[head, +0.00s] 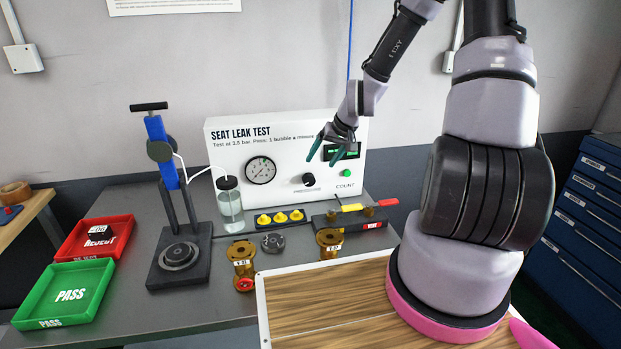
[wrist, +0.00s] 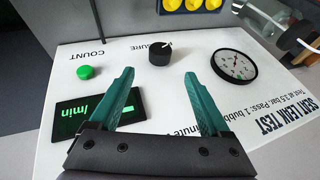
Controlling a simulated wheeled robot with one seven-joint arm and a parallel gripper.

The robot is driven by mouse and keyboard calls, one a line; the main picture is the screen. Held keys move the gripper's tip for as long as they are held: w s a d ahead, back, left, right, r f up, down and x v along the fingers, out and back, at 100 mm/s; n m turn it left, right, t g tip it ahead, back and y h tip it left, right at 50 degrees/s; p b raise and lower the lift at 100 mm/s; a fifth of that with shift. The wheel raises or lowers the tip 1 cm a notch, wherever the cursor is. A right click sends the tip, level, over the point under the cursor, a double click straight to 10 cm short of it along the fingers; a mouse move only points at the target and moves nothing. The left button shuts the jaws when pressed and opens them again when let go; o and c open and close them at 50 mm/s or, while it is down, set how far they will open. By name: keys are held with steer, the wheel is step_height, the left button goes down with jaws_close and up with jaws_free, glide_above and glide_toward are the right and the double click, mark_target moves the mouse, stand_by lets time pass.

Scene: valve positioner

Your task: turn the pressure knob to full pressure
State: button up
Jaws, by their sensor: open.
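The black pressure knob (head: 308,179) sits on the white front of the seat leak test panel (head: 222,153), above the word PRESSURE. In the wrist view the knob (wrist: 160,53) stands beyond my fingertips, roughly midway between them, with a light pointer mark at its edge. My gripper (head: 327,157) is open and empty in front of the panel, up and right of the knob in the head view. Its two teal fingers (wrist: 158,75) are apart, and neither appears to touch the knob. The round pressure gauge (head: 261,170) is left of the knob; it also shows in the wrist view (wrist: 234,66).
A green COUNT button (head: 346,173) and a digital display (head: 342,152) are right of the knob. Yellow parts (head: 281,216) and a tool block (head: 350,216) stand below the panel. A blue clamp stand (head: 163,150) and a bottle (head: 229,200) are at left.

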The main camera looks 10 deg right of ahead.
mark_target(312, 176)
steer(key=x, duration=0.9)
steer(key=shift+w+f, duration=0.1)
steer(key=shift+f, duration=0.25)
jaws_close()
